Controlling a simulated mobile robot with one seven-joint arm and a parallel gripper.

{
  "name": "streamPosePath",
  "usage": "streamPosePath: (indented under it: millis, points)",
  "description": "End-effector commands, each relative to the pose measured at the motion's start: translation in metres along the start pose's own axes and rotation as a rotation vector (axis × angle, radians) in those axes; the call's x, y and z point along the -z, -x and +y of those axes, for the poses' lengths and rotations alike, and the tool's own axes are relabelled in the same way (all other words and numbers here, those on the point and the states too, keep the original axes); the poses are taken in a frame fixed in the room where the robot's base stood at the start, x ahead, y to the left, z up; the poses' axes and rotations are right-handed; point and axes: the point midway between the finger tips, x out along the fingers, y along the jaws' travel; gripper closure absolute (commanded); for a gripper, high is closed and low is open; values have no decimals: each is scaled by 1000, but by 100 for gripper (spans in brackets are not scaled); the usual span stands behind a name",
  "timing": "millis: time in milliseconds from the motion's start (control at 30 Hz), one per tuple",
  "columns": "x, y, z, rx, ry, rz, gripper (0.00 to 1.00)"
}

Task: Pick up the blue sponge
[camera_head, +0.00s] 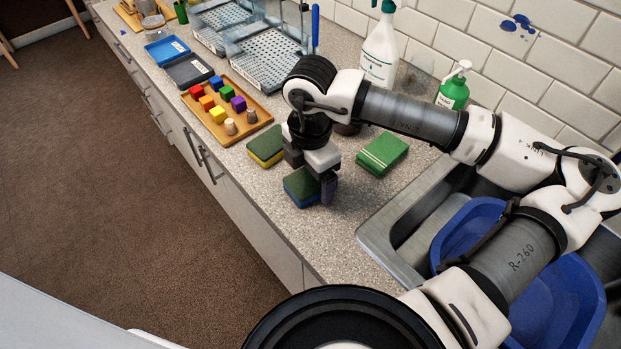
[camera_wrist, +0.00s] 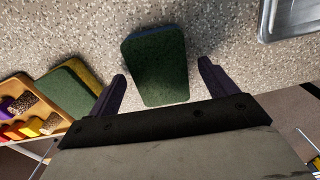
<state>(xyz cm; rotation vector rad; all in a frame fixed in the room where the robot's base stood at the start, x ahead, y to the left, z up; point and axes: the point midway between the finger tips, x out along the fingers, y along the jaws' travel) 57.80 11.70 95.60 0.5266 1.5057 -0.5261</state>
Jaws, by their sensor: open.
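The blue sponge (camera_head: 300,189) has a dark green top and blue sides, and lies on the speckled counter below my gripper. In the wrist view the blue sponge (camera_wrist: 158,68) lies between and beyond the two fingers, its green face toward the camera and a thin blue edge at its far end. My gripper (camera_head: 320,186) is open and points down over it. The two dark fingers of my gripper (camera_wrist: 162,84) stand apart on either side of the sponge's near part, with a gap on each side. Part of the sponge is hidden behind my gripper in the head view.
A yellow sponge with a green top (camera_head: 266,148) lies just left of it. A green sponge or box (camera_head: 382,154) lies to the right. A wooden tray (camera_head: 246,122) holds coloured blocks. The sink (camera_head: 375,235) with a blue basin (camera_head: 463,222) is at right. A spray bottle (camera_head: 379,50) stands behind.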

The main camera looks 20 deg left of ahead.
Motion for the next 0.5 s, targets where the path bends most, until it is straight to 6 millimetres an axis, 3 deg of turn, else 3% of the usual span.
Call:
streamPosePath:
  millis: [67,400,500]
  points:
    - [0,0,0,0,0,0,17]
    - [0,0,0,0,0,0,61]
    - [0,0,0,0,0,0,63]
